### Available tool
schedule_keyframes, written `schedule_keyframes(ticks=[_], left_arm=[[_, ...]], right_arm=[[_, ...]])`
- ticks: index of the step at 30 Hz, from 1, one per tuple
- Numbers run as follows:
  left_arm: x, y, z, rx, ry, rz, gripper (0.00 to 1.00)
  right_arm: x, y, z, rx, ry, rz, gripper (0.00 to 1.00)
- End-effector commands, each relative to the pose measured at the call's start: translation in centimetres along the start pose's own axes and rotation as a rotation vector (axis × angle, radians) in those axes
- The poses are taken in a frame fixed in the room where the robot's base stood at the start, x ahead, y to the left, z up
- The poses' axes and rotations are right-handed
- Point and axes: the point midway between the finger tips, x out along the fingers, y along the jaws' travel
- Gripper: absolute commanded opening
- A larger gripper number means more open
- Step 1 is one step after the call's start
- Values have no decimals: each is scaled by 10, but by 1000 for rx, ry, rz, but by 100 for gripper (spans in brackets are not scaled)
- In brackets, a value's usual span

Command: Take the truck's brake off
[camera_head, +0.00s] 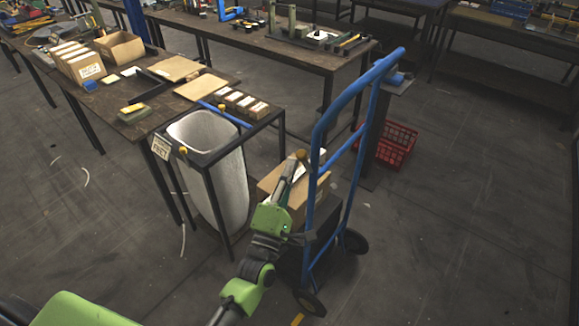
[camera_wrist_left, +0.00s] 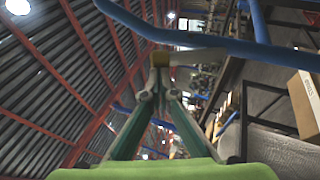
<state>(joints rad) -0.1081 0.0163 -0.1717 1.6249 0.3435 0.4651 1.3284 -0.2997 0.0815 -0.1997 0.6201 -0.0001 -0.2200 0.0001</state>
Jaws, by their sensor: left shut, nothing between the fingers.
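The truck is a blue hand truck (camera_head: 318,170) with dark wheels, upright on the floor right of centre. My left gripper (camera_head: 300,158) reaches up beside its left upright, with its fingers shut and empty. A short pale bar with a brown end (camera_wrist_left: 160,59), probably the brake lever, lies across the fingertips of my left gripper (camera_wrist_left: 158,68) in the left wrist view. Its brown end (camera_head: 303,154) also shows at the fingertips in the head view. I cannot tell whether they touch. My right gripper is not in view.
A cardboard box (camera_head: 268,184) is behind my left arm, by the truck. A white bin in a black frame (camera_head: 208,178) stands left of it. A worktable (camera_head: 160,106) is at the left. Red crates (camera_head: 396,145) are behind the truck. The floor at the right is clear.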

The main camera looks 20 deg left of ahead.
Motion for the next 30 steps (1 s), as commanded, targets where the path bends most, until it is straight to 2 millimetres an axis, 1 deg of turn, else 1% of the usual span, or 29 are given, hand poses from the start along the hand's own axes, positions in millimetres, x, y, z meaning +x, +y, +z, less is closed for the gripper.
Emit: schedule_keyframes(ticks=[1,3,8,15,21,30], left_arm=[[3,5,1,4,1,-13,0],[6,6,2,9,0,-25,0],[14,8,4,8,0,-22,0],[28,10,9,6,0,-20,0],[37,11,12,7,0,-21,0],[42,11,14,7,0,-22,0]], right_arm=[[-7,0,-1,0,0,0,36],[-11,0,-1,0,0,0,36],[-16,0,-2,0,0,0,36],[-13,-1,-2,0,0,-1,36],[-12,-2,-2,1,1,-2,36],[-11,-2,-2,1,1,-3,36]])
